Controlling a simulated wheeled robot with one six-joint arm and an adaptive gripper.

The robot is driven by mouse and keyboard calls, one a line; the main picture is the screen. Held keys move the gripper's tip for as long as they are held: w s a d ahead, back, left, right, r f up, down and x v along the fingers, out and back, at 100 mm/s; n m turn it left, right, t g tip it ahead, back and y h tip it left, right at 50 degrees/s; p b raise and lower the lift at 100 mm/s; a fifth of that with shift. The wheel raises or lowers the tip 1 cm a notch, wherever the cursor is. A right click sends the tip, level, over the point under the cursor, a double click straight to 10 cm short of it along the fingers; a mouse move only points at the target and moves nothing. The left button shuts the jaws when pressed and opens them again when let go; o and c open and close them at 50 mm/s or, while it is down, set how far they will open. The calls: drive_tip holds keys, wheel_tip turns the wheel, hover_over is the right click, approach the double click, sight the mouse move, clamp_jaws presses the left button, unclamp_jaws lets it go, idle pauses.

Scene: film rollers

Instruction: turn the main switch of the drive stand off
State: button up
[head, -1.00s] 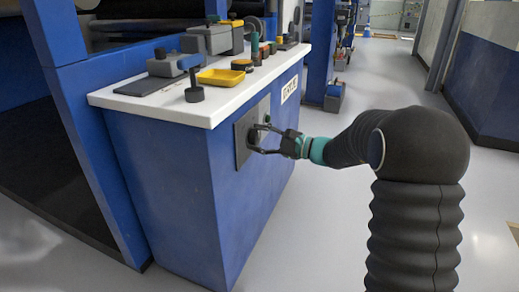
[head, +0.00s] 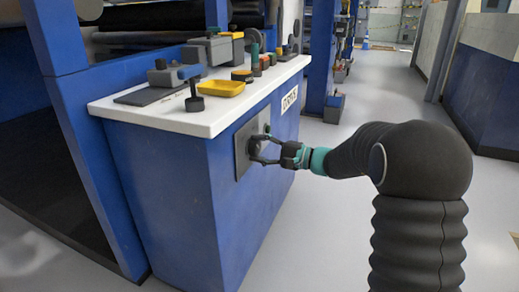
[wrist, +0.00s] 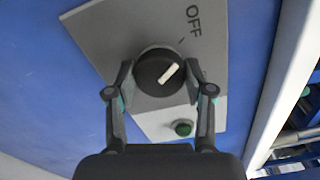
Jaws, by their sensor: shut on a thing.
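The main switch is a round black knob (wrist: 152,76) with a white pointer bar, on a grey plate (wrist: 105,30) on the blue side of the drive stand (head: 160,190). In the wrist view the plate carries the word OFF and a short tick mark. The pointer slants up and right, toward the OFF side but not quite in line with the tick. My gripper (wrist: 160,84) is shut on the knob, one fingertip on either side. In the head view my gripper (head: 257,151) reaches the plate from the right, and its fingers partly hide the knob.
A green button or lamp (wrist: 183,128) sits on the plate near my right finger. The stand's white top (head: 165,115) holds a yellow tray (head: 221,88) and several tools. Open floor (head: 330,220) lies right of the stand.

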drive_tip(key=o, duration=1.2)
drive_tip(key=shift+c, duration=0.2)
drive_tip(key=v, duration=1.2)
